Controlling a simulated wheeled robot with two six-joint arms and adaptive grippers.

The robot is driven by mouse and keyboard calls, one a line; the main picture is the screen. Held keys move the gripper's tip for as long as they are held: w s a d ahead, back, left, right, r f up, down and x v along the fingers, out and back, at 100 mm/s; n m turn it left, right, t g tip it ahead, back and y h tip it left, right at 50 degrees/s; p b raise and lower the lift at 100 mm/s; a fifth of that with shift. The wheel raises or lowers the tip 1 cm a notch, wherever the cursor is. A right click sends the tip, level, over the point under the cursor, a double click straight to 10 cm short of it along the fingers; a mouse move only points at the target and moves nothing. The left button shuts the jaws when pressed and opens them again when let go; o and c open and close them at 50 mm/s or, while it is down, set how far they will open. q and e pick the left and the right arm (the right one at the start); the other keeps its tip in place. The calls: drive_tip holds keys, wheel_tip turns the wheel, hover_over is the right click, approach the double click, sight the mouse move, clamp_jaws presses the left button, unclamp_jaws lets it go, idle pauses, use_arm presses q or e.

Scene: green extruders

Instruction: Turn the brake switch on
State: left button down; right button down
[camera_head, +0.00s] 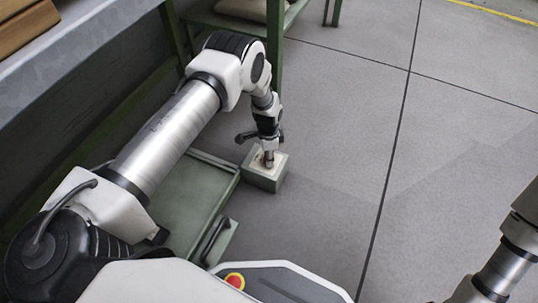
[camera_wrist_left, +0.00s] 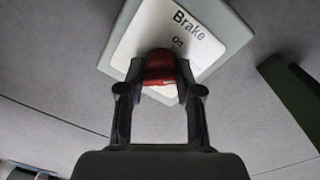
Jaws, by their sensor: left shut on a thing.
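The brake switch box (camera_head: 264,179) is a small grey-green block with a pale top, beside the green metal frame in the head view. In the left wrist view its white label plate (camera_wrist_left: 204,37) reads "Brake" and "on", with more text partly hidden. A red switch knob (camera_wrist_left: 160,66) stands out from the plate. My left gripper (camera_head: 268,160) reaches down onto the box top. In the left wrist view the left gripper (camera_wrist_left: 160,92) has its fingers closed around the red knob. My right gripper is out of view; only part of my right arm shows at the lower right.
A green metal platform (camera_head: 190,200) with a pedal-like bar (camera_head: 214,238) lies left of the box. Green legs (camera_head: 275,50) and a grey bench top (camera_head: 75,55) stand behind and left. The grey floor (camera_head: 340,130) to the right is clear.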

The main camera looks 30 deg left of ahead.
use_arm(q)
drive_tip(key=n+p, duration=0.1)
drive_tip(key=n, duration=0.3)
drive_tip(key=shift+w+a+n, duration=0.1)
drive_tip(key=shift+n, duration=0.2)
drive_tip(key=shift+n+p, duration=0.45)
drive_tip(key=shift+n, duration=1.85)
drive_tip(key=shift+a, duration=0.1)
drive_tip(key=c, duration=0.8)
unclamp_jaws()
drive_tip(key=r, duration=0.7)
drive_tip(key=shift+a+r, duration=0.2)
